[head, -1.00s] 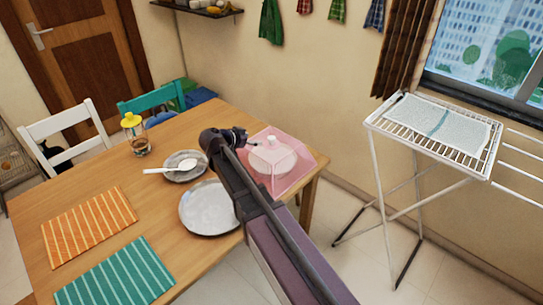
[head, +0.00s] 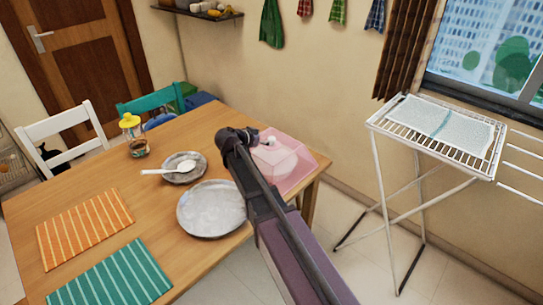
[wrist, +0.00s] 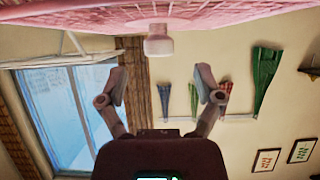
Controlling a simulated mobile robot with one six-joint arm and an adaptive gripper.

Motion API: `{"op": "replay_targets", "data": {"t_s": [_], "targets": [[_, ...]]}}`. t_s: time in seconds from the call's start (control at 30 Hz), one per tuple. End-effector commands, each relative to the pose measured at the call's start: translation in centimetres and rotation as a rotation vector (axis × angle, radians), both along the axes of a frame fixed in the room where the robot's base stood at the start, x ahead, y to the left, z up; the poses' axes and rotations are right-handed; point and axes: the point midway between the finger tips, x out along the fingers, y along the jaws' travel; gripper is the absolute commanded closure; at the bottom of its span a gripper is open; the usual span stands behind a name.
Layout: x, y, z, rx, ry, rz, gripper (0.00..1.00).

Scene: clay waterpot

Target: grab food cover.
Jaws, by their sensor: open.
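The food cover (head: 297,172) is a pink see-through mesh dome with a white knob (head: 271,141) on top. It stands at the table's far right corner, over something pale. My gripper (head: 259,138) is at the knob's left in the head view, and my arm hides the cover's left side. In the wrist view, the cover (wrist: 225,14) fills the top edge, with its knob (wrist: 158,42) sticking out. My gripper (wrist: 161,85) is open there, its two fingers spread wide. The knob lines up with the gap between them, and nothing is held.
On the wooden table (head: 110,180) are a large grey plate (head: 211,209), a smaller plate (head: 182,176) with a white spoon, a yellow-topped jar (head: 134,137), and orange and teal mats. A drying rack (head: 440,130) stands to the right. Chairs stand behind the table.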

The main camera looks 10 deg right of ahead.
Motion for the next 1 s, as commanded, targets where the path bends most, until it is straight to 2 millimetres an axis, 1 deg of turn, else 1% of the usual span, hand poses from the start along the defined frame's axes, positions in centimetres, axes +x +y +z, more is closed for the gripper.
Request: {"op": "replay_targets", "data": {"t_s": [0.2, 0.43, 1.0], "targets": [[1.2, -1.8, -1.4, 0.000, -0.001, -0.003, 0.15], [2.3, -3.3, -2.3, 0.000, 0.000, -0.001, 0.15], [2.4, -3.5, -2.3, 0.000, 0.000, -0.001, 0.15]]}}
